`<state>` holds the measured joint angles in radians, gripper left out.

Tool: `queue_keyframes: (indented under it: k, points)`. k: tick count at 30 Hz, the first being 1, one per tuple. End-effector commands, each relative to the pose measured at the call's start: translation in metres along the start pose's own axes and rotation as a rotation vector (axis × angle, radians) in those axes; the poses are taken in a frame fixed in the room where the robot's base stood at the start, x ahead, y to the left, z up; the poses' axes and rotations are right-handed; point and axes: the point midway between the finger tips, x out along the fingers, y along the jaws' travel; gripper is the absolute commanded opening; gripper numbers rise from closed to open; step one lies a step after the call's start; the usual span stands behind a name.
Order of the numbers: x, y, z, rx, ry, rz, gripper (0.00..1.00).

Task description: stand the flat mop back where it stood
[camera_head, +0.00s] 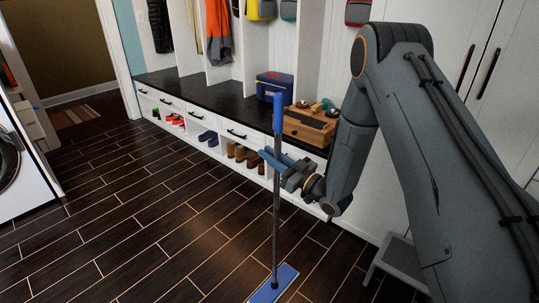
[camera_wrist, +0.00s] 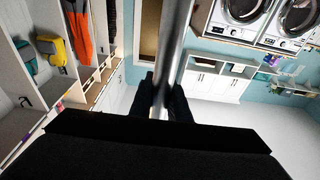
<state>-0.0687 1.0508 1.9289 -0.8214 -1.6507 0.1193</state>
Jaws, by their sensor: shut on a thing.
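The flat mop (camera_head: 275,220) stands nearly upright in the head view, with a blue grip at the top, a dark pole and a blue flat head at the bottom. The mop head is at the floor near the lower edge of the picture; I cannot tell whether it touches the floor. My gripper (camera_head: 276,160) is shut on the pole, below the blue grip. In the wrist view the mop pole (camera_wrist: 171,60) runs up from between the dark fingers of my gripper (camera_wrist: 163,98). The mop head is out of the wrist view.
A bench (camera_head: 205,93) with shoe cubbies runs behind the mop. A blue bag (camera_head: 273,86) and a wooden box (camera_head: 308,127) sit on it. A grey stool (camera_head: 400,262) stands at lower right. A washer (camera_head: 15,155) is at the left. The dark floor (camera_head: 130,210) between is clear.

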Motion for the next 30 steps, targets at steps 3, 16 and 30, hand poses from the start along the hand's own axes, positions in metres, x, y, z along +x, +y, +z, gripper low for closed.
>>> queue_keyframes:
  k: [3, 16, 30]
  points:
    - [0.0, 0.0, 0.001, -0.001, 0.002, 0.0, 0.0]
    - [0.0, 0.0, 0.001, 0.0, 0.001, 0.0, 0.38]
    - [-0.021, 0.001, 0.002, 0.002, -0.001, 0.002, 0.38]
